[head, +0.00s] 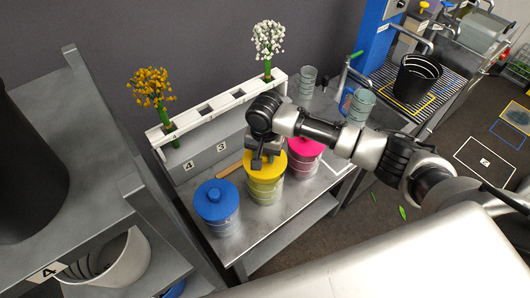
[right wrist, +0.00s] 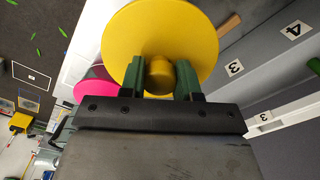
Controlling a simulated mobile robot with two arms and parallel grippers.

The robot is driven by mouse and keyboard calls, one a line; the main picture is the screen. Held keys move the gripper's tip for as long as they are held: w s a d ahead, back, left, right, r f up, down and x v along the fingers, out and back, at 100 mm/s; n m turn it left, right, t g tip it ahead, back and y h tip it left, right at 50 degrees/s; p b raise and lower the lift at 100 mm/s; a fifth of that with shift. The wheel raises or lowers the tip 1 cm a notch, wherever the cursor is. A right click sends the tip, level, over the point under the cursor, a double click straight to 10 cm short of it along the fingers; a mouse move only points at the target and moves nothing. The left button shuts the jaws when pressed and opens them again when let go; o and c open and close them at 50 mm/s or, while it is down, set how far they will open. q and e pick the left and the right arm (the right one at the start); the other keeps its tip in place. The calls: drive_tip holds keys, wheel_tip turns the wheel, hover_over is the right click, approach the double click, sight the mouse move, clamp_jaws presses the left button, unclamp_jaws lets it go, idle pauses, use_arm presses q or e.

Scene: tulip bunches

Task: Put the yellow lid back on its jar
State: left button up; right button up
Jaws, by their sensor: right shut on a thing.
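The yellow lid (head: 272,175) is a round disc over the glass jar (head: 264,195), which stands on the metal table between the blue-lidded and pink-lidded jars. The lid looks about level and lined up with the jar; I cannot tell whether it rests on the rim or is slightly above it. My right gripper (head: 263,158) comes down from above and is shut on the lid's knob. In the right wrist view the two green fingers of my gripper (right wrist: 160,80) stand on both sides of the knob of the yellow lid (right wrist: 160,25). My left gripper is out of view.
The blue-lidded jar (head: 217,203) stands at the left and the pink-lidded jar (head: 308,150) close at the right. A white rack (head: 222,107) with two flower bunches runs behind. Glass cups (head: 308,82) stand further right. A grey shelf (head: 85,195) is at the left.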

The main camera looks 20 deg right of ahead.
drive_tip(key=shift+f+b, duration=1.35)
drive_tip(key=shift+b, duration=0.3)
drive_tip(key=shift+p, duration=0.35)
drive_tip(key=shift+f, duration=0.35)
drive_tip(key=o, duration=1)
wheel_tip(320, 180, up, 11)
drive_tip(key=shift+f+b, duration=0.1)
drive_tip(key=shift+b, duration=0.6)
